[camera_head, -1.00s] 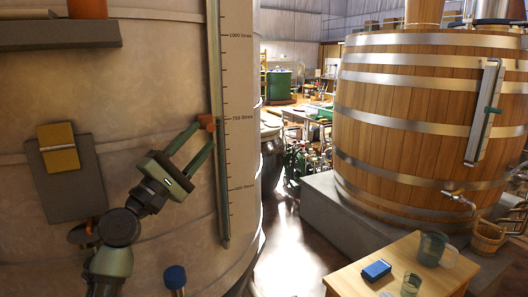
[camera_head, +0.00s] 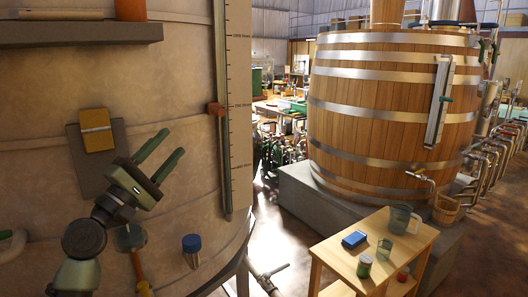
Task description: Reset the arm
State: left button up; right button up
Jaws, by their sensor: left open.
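My left arm comes in from the lower left, in front of the large pale tank (camera_head: 190,60). My left gripper (camera_head: 167,155) is open and empty, with its two green fingers apart and pointing up and to the right. The fingers are clear of the orange-red slider (camera_head: 216,108) on the tank's level gauge (camera_head: 224,180). The slider sits near the 750 litres mark. My right gripper does not show.
A grey plate with a yellow block (camera_head: 97,130) is on the tank, left of my gripper. A grey shelf (camera_head: 70,33) is above.

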pick_arm(q)
jog(key=s+d+f+m+g+y, duration=0.2)
jog(key=s+d+f+m+g, duration=0.15)
jog(key=f, duration=0.75)
jog(key=s+d+f+m+g+y, duration=0.1)
jog(key=s+d+f+m+g, duration=0.2)
jog(key=f, duration=0.9)
jog(key=s+d+f+m+g+y, duration=0.25)
jog(key=s+f+m, duration=0.2)
jog(key=f, duration=0.65)
jog(key=s+a+f+m+g+y, duration=0.25)
jog(key=s+f, duration=0.25)
jog(key=s, duration=0.4)
jog(key=s+a+f+m+g+y, duration=0.1)
jog(key=s+a+f+g+y, duration=0.15)
jog(key=s+f, duration=0.45)
jog(key=s+a+f+m+g+y, duration=0.2)
jog(key=s+a+f+g, duration=0.1)
jog(key=s, duration=0.9)
notch_tip(320, 180, down, 27)
jog(key=s+g, duration=0.1)
jog(key=s+a+f+g, duration=0.1)
jog(key=s+a+f, duration=0.1)
jog(key=s+f, duration=1.3)
jog(key=shift+s+a+f, duration=0.3)
jog(key=shift+s+a, duration=0.1)
jog(key=shift+s, duration=0.35)
